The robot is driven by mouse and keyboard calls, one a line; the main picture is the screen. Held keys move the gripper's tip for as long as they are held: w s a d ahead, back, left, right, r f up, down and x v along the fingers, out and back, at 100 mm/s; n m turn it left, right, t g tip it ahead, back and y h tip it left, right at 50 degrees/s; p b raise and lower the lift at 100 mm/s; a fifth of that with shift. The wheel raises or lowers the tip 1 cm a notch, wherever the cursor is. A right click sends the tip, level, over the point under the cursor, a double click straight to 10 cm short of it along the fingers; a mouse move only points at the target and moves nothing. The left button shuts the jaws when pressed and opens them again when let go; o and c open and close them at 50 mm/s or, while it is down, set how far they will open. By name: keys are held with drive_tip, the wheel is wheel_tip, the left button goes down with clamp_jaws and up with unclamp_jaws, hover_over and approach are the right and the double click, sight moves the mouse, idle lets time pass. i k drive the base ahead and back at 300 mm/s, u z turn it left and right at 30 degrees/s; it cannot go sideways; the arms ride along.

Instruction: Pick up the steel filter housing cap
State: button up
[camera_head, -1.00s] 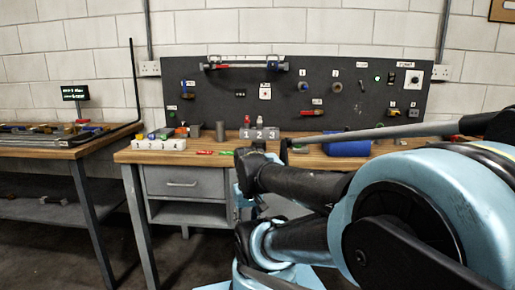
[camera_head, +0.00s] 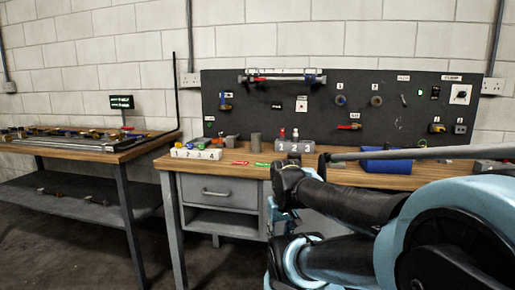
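I cannot surely pick out the steel filter housing cap. A plain grey metal cylinder (camera_head: 255,142) stands upright on the wooden workbench (camera_head: 222,165), but at this size I cannot tell whether it is the cap. Several small metal parts lie on the left bench, too small to name. My arm fills the lower right of the view, with dark and light-blue links in front of the workbench. My gripper is not visible in this view.
A white numbered block (camera_head: 196,153) stands at the workbench's left end. The left bench (camera_head: 120,155) carries a dark tray. A black tool board (camera_head: 345,110) stands behind. Floor shows between the benches.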

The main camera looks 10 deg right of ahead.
sight(292, 156)
drive_tip(key=k, duration=1.3)
drive_tip(key=u, duration=0.65)
drive_tip(key=i, duration=1.45)
drive_tip(key=z, duration=0.3)
